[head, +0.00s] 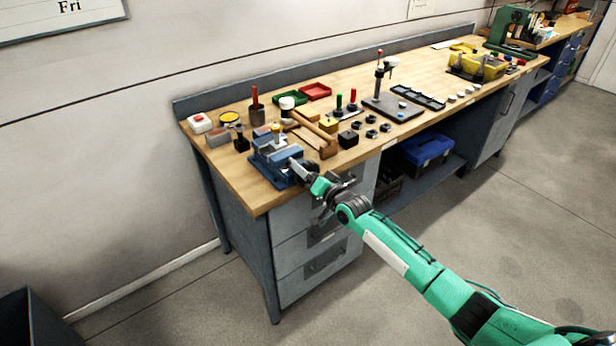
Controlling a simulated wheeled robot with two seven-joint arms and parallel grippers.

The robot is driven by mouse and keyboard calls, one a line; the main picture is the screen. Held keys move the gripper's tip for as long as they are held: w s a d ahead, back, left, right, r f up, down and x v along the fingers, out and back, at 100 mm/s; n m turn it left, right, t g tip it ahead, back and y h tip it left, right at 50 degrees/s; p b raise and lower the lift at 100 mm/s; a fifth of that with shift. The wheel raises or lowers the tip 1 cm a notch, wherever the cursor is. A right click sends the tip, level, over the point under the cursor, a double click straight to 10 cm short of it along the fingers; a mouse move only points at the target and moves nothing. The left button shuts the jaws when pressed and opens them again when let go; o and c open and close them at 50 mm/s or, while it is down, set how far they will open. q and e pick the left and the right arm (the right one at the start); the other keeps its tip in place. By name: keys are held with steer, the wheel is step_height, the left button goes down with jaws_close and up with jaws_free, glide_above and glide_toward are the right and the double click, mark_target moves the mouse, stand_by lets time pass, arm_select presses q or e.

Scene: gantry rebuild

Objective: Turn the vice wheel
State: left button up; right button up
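A blue vice (268,161) stands on the near left end of the wooden workbench (255,193). My green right arm comes in from the lower right. Its gripper (304,171) is at the front right side of the vice, at or very close to its front end. I cannot make out the vice wheel; the gripper seems to cover that spot. The fingers are too small to tell whether they are open or shut. My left gripper is not in view.
Close behind the vice are a small dark block (241,140), a wooden frame (316,134) and several small tools. A red-knobbed stand (383,92) is farther right. Drawers (305,243) lie below the bench top. The floor in front is clear.

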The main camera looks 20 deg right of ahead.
steer(key=m, duration=0.1)
steer(key=m+b, duration=0.1)
steer(key=m, duration=0.2)
steer(key=shift+f+m+b, duration=0.3)
stand_by(0.3)
steer(key=o, duration=0.9)
steer(key=shift+o, duration=0.4)
steer(key=shift+r, duration=0.15)
steer(key=b+v, duration=0.1)
steer(key=v, duration=1.3)
